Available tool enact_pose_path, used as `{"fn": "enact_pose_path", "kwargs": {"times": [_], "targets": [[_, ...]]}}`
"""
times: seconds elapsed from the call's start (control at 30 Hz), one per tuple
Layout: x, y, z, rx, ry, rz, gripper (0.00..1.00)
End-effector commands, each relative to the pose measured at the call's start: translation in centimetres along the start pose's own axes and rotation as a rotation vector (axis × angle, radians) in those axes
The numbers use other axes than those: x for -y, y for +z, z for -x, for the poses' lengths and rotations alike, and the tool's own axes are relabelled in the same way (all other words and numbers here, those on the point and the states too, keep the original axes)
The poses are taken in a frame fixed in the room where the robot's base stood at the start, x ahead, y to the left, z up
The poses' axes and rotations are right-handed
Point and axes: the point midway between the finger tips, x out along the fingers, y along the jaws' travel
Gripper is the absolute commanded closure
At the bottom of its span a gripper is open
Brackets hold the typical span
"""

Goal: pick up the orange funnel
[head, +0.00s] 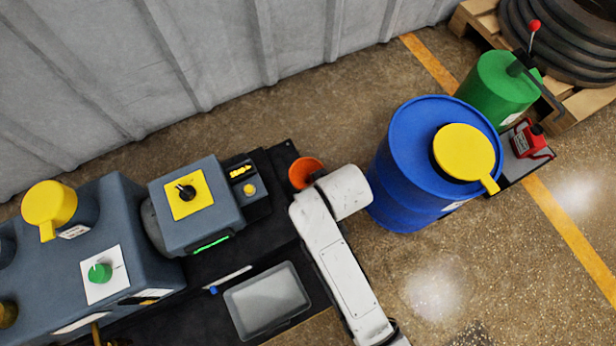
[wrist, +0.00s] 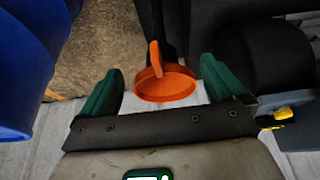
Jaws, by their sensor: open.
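The orange funnel (head: 304,172) is at the right end of the black bench in the head view, just left of the end of my white arm, which hides part of it. In the wrist view the funnel (wrist: 165,85) shows its round rim and a narrow upright part. My gripper (wrist: 161,66) is open, with one green finger on each side of the funnel in that view. I see no finger touching it; how far it is in depth I cannot tell. My fingers are hidden in the head view.
A grey box with a yellow plate (head: 198,205) and a grey tray (head: 268,301) are on the bench. A blue drum (head: 405,195) with a yellow lid (head: 464,150) stands close right of my arm. Free floor (head: 470,270) lies at the lower right.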

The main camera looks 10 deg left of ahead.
Motion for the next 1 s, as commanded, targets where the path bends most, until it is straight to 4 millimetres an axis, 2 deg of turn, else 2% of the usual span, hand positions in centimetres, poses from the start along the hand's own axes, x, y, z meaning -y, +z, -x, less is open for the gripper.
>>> {"fn": "enact_pose_path", "kwargs": {"times": [0.03, 0.13, 0.43, 1.0], "targets": [[-0.2, 0.3, -1.2, -0.001, 0.001, -0.001, 0.04], [-0.2, 0.2, -2.4, 0.000, 0.001, 0.000, 0.04], [-0.1, 0.1, -2.6, 0.000, 0.001, 0.000, 0.05], [-0.1, 0.1, -2.6, 0.000, 0.001, 0.000, 0.59]]}}
